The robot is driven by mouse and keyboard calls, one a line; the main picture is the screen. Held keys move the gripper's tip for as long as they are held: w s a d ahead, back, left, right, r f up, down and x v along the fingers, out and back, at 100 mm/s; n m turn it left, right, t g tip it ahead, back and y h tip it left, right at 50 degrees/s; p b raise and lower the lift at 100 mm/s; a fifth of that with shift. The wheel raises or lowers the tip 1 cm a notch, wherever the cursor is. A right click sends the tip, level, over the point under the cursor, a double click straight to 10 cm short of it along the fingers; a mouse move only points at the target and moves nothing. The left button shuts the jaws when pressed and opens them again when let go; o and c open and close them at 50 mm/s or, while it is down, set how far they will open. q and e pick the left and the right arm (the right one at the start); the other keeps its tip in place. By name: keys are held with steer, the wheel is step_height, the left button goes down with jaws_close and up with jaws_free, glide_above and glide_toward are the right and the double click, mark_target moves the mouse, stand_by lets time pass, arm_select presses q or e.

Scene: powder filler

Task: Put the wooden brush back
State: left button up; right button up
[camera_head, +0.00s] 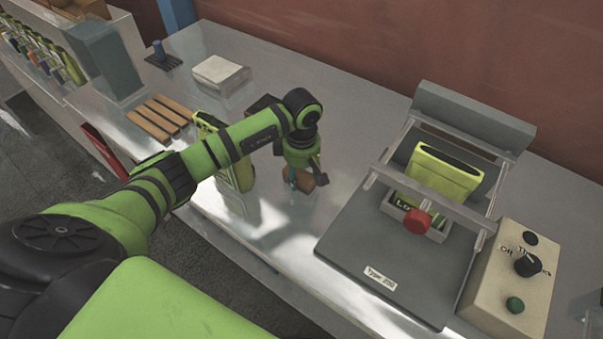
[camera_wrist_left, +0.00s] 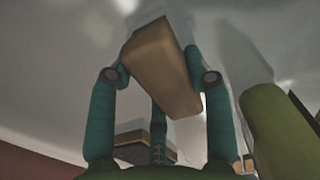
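My left gripper (camera_head: 304,179) is low over the metal table, between the upright green pouch and the grey machine. A plain brown wooden block (camera_head: 305,181), apparently the wooden brush, is between its fingers. In the left wrist view the block (camera_wrist_left: 161,66) is tilted, and the teal fingers of the gripper (camera_wrist_left: 160,75) press on both its sides. I see no bristles. I cannot tell whether the block touches the table. My right gripper is not in view.
A green pouch (camera_head: 237,170) stands left of the gripper, partly behind my arm. A dark block (camera_head: 262,106) lies behind it. Wooden slats (camera_head: 158,118) and a white stack (camera_head: 221,72) are farther left. A grey machine (camera_head: 380,255) and control box (camera_head: 510,280) stand right.

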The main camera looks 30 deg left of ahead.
mark_target(301, 171)
arm_select(q)
steer(key=o, duration=0.3)
steer(key=shift+r, duration=0.1)
steer(key=shift+r+p, duration=0.2)
steer(key=shift+p, duration=0.1)
step_height(301, 171, up, 10)
steer(key=b, duration=0.4)
steer(key=shift+r+b, duration=0.25)
steer(key=shift+b, duration=0.05)
steer(key=shift+r, duration=0.65)
steer(key=shift+f, duration=0.1)
